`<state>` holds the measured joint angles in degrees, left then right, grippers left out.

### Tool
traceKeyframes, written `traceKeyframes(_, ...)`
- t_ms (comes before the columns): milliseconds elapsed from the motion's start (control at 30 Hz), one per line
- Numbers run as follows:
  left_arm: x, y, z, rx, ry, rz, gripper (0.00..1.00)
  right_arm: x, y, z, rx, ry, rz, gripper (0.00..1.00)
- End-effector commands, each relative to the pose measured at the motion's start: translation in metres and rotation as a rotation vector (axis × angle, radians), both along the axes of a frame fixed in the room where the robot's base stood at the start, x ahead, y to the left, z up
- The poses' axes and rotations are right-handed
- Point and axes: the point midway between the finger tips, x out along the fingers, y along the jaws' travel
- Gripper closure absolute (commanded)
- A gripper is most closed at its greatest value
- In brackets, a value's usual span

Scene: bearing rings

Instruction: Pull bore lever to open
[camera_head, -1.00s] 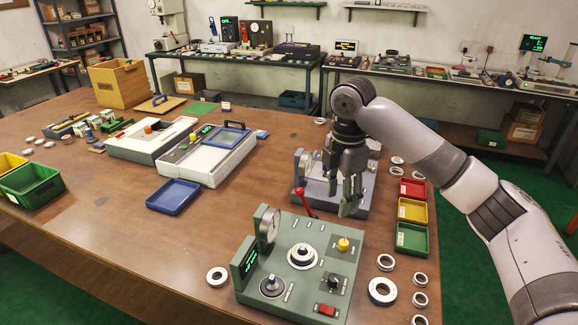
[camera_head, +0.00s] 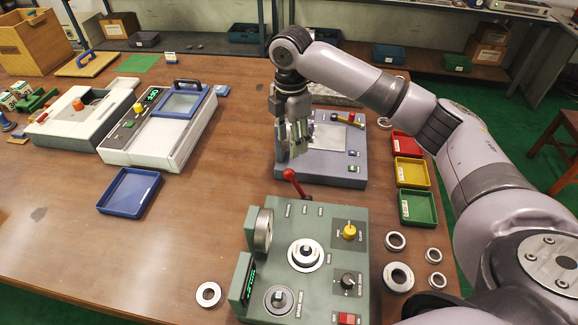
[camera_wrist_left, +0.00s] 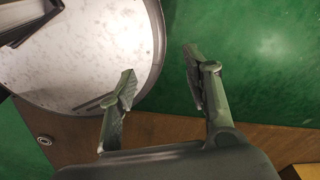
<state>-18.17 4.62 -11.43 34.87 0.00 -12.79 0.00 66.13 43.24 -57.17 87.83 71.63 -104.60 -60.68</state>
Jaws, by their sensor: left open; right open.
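A red-knobbed lever (camera_head: 292,177) rises from the back left of the green machine (camera_head: 330,221). It leans to the left, and its lower end is at the machine's back edge. I cannot read a label on it. My right gripper (camera_head: 294,154) is open and points down. In the head view its fingertips are just above and behind the red knob, apart from it, over the left part of the grey machine (camera_head: 345,170). My left gripper (camera_wrist_left: 163,76) shows only in the left wrist view, open and empty, over the green floor and a brown edge.
Green, yellow and red bins (camera_head: 419,208) stand right of the machines. Several metal rings (camera_head: 398,277) lie beside the green machine, and one (camera_head: 208,294) lies at its left. A blue tray (camera_head: 129,192) lies left, with clear table between.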

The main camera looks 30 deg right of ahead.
Motion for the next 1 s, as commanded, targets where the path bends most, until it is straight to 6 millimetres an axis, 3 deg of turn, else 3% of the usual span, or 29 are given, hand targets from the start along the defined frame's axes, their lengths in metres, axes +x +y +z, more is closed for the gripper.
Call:
traceKeyframes(300,0.036,-0.003,0.017,-0.006,-0.054,-0.001,0.55,-0.001,0.000,-0.069,-0.001,0.004,0.000,0.55)
traceKeyframes(500,0.032,-0.003,0.022,-0.005,-0.048,-0.002,0.55,0.000,0.001,-0.100,0.000,0.002,0.001,0.55)
traceKeyframes(700,0.017,-0.002,0.022,-0.004,-0.026,-0.001,0.55,0.000,0.000,-0.114,0.001,0.000,0.001,0.55)
traceKeyframes(1000,0.016,-0.002,0.022,-0.003,-0.024,-0.001,0.55,0.000,0.000,-0.115,0.000,-0.001,0.001,0.57)
